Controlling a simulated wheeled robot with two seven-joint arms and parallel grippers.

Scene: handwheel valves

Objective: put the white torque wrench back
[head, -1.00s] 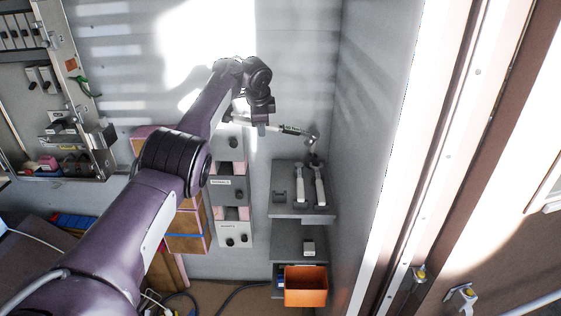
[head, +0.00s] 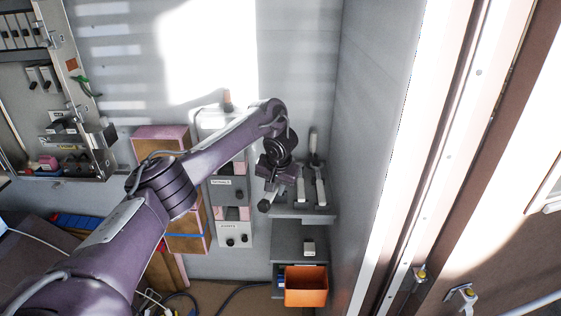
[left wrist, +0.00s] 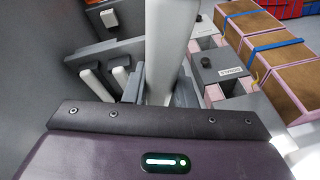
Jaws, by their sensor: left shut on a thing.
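My left gripper (head: 277,180) is at the left end of the tool shelf (head: 290,215) and is shut on the white torque wrench. The white wrench handle (left wrist: 170,45) fills the upper middle of the left wrist view. Its lower end is hidden by my gripper body, beside dark holder parts (left wrist: 185,92), so I cannot tell whether it is seated. Two other white-handled tools (head: 300,185) (head: 320,187) stand to the right in the holder; they also show in the left wrist view (left wrist: 92,84) (left wrist: 120,76). My right gripper is not in view.
A pale upright handle (head: 314,143) shows behind the tools. A grey panel (head: 226,190) and strapped boxes (head: 187,228) stand left of the shelf. An orange bin (head: 306,287) is below, and the grey side wall (head: 372,150) is close on the right.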

